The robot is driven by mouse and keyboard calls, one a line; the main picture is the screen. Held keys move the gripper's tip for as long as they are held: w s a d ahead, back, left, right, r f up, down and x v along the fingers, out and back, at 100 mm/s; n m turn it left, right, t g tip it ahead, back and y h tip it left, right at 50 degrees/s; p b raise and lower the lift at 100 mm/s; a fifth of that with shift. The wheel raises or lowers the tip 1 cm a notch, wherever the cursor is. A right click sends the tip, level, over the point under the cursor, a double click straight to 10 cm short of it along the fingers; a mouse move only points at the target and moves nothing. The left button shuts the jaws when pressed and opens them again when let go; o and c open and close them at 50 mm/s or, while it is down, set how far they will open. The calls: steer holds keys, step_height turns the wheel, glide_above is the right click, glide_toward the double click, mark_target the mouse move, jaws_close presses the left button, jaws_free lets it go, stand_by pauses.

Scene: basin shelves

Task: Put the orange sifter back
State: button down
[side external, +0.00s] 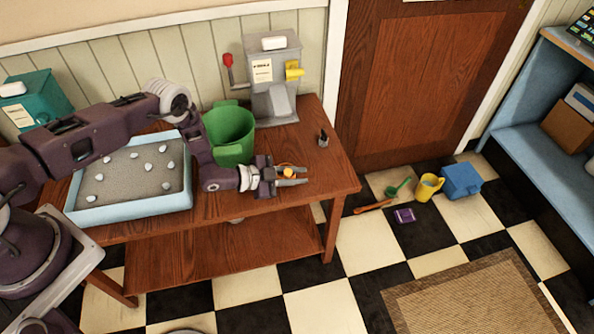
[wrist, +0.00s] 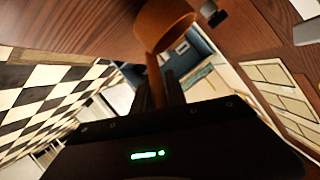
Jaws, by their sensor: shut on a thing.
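The orange sifter (wrist: 165,25) shows in the wrist view as a brown-orange round cup with a handle running down between the dark fingers. My gripper (wrist: 160,92) is shut on that handle. In the side view my gripper (side external: 292,176) is over the right part of the wooden table (side external: 335,185), pointing right. Only a small orange bit of the sifter (side external: 287,169) shows there, and the rest is hidden by the fingers. I cannot tell whether the sifter touches the table.
A green bucket (side external: 230,132) and grey machine (side external: 273,85) stand behind my gripper. A blue-rimmed sand tray (side external: 130,208) is left. A small dark item (side external: 323,139) lies at the back right. A green scoop (side external: 399,187), yellow mug (side external: 428,187) and blue box (side external: 461,181) are on the floor.

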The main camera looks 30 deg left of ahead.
steer(key=shift+f, duration=0.55)
steer(key=c, duration=0.8)
jaws_free()
steer(key=shift+o, duration=0.2)
steer(key=shift+v, duration=3)
